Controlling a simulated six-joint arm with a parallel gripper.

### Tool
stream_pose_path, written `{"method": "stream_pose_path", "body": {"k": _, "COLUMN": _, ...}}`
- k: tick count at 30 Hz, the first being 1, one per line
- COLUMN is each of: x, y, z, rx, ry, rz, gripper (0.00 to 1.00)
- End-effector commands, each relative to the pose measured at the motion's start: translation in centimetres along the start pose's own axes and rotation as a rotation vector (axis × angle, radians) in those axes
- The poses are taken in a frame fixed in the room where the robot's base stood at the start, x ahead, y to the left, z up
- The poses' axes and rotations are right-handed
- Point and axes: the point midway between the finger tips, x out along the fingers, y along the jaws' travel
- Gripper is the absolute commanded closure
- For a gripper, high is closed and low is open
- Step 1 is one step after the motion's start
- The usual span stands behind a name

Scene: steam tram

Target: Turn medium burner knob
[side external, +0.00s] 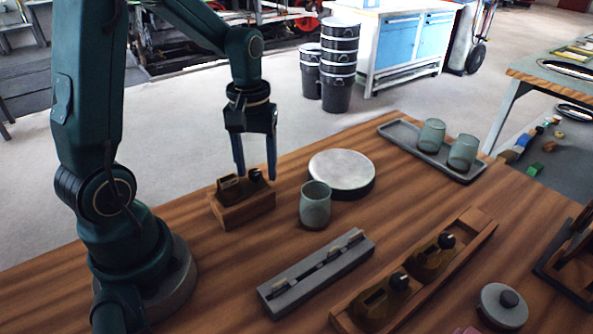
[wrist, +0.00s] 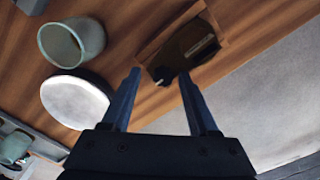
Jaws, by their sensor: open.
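My gripper (side external: 256,174) is open, its two blue fingers pointing down over a small wooden box (side external: 243,210). A brown block-like object with a dark knob (side external: 255,174) sits in this box. In the wrist view, the box and brown object (wrist: 192,42) lie beyond my fingertips (wrist: 159,73), and the dark knob shows between them. I cannot tell whether the fingers touch it. Nothing is clearly held. No part is clearly marked as a medium burner knob. A round pale-topped disc (side external: 342,168) with a dark side stands right of the box.
A green cup (side external: 315,206) stands close by the disc. A grey slotted block (side external: 316,270) and a wooden tray (side external: 470,238) with two brown knobbed objects lie in front. A grey tray (side external: 405,138) with two cups is behind; a lidded round pot (side external: 503,306) is at front right.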

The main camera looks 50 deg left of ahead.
Motion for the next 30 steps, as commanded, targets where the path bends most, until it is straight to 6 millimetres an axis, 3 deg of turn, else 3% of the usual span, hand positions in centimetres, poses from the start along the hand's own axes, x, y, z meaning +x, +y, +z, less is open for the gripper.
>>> {"method": "stream_pose_path", "body": {"k": 30, "x": 0.0, "y": 0.01, "z": 0.01, "rx": 1.219, "ry": 0.0, "rz": 0.0, "gripper": 0.4}}
